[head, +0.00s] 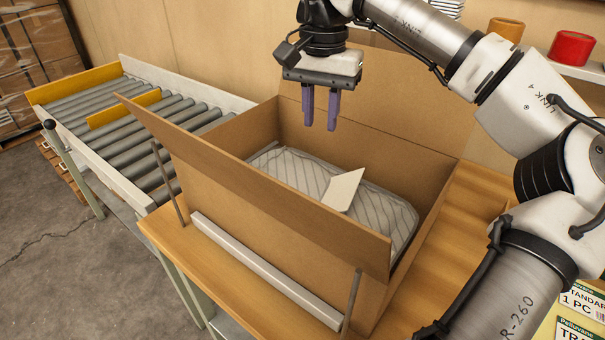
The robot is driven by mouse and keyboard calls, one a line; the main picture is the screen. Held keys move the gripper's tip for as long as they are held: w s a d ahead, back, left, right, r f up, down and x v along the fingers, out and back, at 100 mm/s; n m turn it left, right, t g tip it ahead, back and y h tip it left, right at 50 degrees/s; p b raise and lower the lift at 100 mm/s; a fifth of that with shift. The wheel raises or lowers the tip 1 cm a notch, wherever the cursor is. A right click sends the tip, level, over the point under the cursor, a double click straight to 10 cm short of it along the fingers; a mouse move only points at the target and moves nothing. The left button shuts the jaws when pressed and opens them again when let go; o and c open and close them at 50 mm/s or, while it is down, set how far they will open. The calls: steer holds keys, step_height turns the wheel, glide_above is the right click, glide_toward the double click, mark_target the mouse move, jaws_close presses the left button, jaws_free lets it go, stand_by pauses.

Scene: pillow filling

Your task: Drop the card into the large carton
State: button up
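The large carton (235,185) stands open on a wooden table, its flaps spread outward. A striped grey pillow (300,172) lies inside it. The pale card (343,190) is inside the carton, on top of the pillow, and looks slightly tilted. My gripper (320,125) hangs over the back part of the carton, above and to the left of the card, pointing down. Its two purple fingers are apart with nothing visible between them. The carton's floor is hidden by the pillow and the front wall.
A roller conveyor (130,130) with yellow guides runs at the left. The wooden table (470,205) has bare room right of the carton. A shelf at the upper right holds a red container (571,49) and an orange one (506,31). Labelled yellow cards (580,310) are at the lower right.

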step_height(320, 180, up, 11)
steer(key=p, duration=0.2)
stand_by(0.4)
